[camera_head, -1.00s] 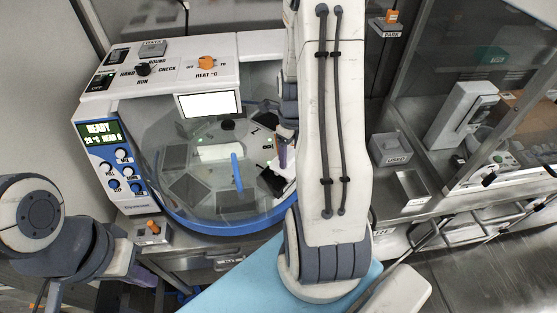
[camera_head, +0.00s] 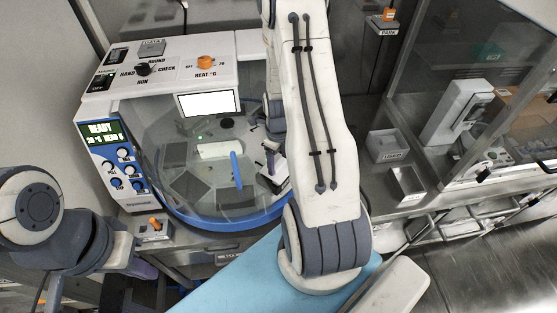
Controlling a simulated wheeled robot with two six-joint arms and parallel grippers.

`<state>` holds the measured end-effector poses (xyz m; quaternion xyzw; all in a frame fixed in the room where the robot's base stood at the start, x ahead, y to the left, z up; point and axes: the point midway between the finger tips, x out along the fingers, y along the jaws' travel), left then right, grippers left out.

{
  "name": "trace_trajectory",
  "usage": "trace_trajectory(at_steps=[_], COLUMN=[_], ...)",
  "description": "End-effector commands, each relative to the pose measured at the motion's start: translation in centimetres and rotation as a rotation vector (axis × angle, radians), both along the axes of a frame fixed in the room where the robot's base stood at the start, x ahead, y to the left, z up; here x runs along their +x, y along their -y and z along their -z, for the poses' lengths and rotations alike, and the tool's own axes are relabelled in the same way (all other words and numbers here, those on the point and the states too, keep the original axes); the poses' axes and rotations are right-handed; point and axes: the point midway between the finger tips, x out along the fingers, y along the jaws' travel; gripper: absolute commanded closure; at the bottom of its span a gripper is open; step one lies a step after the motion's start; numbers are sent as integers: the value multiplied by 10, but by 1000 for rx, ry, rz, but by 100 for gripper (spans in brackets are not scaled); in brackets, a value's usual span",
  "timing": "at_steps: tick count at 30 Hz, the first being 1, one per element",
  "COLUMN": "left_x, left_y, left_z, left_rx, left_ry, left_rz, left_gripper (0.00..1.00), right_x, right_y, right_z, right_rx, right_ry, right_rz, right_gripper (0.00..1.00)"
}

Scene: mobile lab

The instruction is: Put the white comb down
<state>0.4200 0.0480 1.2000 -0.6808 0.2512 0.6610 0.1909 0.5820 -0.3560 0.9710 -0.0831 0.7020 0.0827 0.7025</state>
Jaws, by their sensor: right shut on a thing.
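My right arm reaches down over the round machine on the bench, and its gripper (camera_head: 272,160) is small and partly hidden behind the arm, at the right side of the machine's round deck. It is shut on the white comb, which is too small and too covered to make out clearly. I cannot tell whether the comb touches the deck. My left gripper (camera_head: 143,268) is low at the left, in front of the bench and away from the machine. Its fingers are too unclear to show whether they are open.
The machine (camera_head: 101,218) has a blue rim, a lit READY display (camera_head: 101,132) and a blue bar (camera_head: 236,168) over its deck. Right of my arm are a USED box (camera_head: 388,150) and an open metal bin (camera_head: 407,185). A glass-fronted cabinet (camera_head: 440,60) stands farther right.

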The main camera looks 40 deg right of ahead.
Motion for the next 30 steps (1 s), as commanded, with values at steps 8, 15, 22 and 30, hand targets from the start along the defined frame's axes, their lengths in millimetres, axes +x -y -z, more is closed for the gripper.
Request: trace_trajectory(at_steps=[8, 15, 22, 30], left_x=[0, 0, 0, 0], left_y=[0, 0, 0, 0], left_z=[0, 3, 14, 23], left_rx=[0, 0, 0, 0], left_ry=[0, 0, 0, 0], left_rz=[0, 0, -2, -3], left_gripper=[100, 100, 100, 100], right_x=[0, 1, 1, 1], right_y=[0, 1, 1, 1], right_z=[1, -11, -52, -102], right_rx=[0, -1, -3, -3], right_ry=[0, 2, 7, 5], right_rz=[0, 0, 0, 0], right_gripper=[0, 0, 0, 0])
